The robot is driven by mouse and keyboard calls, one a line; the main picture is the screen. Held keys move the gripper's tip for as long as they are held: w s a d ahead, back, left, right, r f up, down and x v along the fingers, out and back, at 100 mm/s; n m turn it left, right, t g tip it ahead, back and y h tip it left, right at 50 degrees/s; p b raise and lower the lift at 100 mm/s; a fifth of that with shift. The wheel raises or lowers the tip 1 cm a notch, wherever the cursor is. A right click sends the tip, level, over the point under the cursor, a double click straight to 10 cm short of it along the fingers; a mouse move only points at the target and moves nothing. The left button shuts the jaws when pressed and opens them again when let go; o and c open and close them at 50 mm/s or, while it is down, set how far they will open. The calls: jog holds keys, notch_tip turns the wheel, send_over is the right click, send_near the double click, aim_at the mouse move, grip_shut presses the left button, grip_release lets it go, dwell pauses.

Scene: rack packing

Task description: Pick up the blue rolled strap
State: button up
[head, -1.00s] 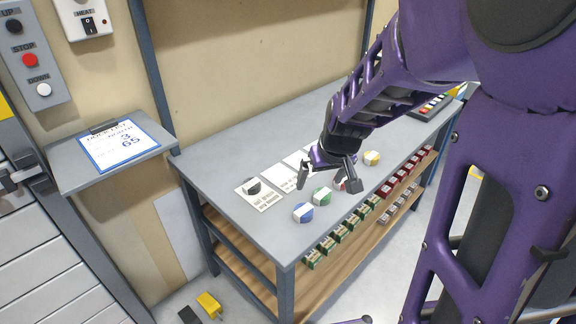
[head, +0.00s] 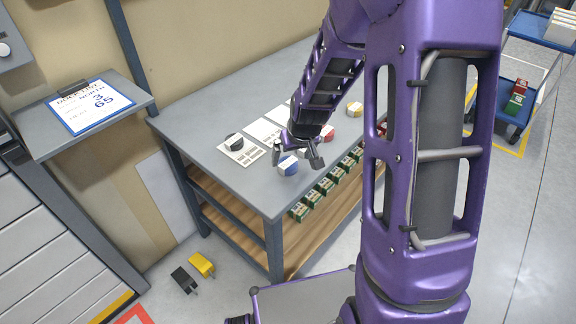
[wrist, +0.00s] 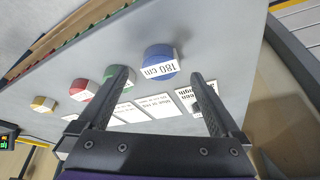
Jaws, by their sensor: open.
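The blue rolled strap (head: 288,166) sits on the grey table near its front edge in the head view. In the wrist view the blue strap (wrist: 161,62), with a white "180 cm" label, lies ahead of and between the open fingers. My gripper (head: 298,159) is open and empty, above the table beside the blue strap; the wrist view shows both fingers (wrist: 165,92) apart. A green strap (wrist: 112,77) is partly hidden by one finger. A red strap (wrist: 80,89) and a yellow strap (wrist: 44,103) lie farther along the row.
Several green boxes (head: 314,200) stand on the shelf below the table edge. A sloped stand with a sign (head: 92,107) is at left. A cart (head: 510,120) stands at right.

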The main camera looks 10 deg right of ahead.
aim_at(289, 163)
jog(key=x, duration=0.4)
jog(key=shift+w+f, duration=0.15)
jog(key=c, duration=1.4)
